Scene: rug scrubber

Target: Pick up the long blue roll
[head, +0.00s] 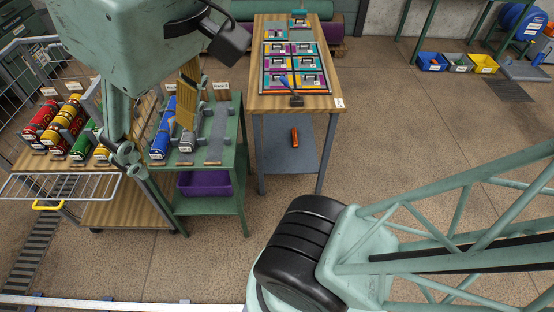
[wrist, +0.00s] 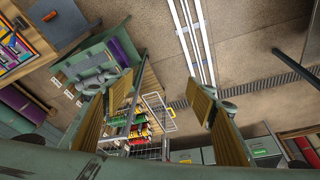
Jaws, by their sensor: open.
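The long blue roll (head: 161,132) lies in the left lane of the green rack table (head: 241,160) in the head view, partly hidden behind my arm and gripper. My gripper (head: 186,100) shows just right of it in that picture, with wood-coloured fingers and nothing visible in them. In the wrist view my gripper (wrist: 160,88) has its two fingers spread wide apart. I cannot make out the blue roll in the wrist view.
A wooden cart (head: 125,206) with red, yellow and green rolls and a wire basket stands left. A grey roll (head: 186,144) lies beside the blue one. A purple bin (head: 204,183) sits below. A workbench (head: 299,101) with coloured panels stands right. Floor at right is largely clear.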

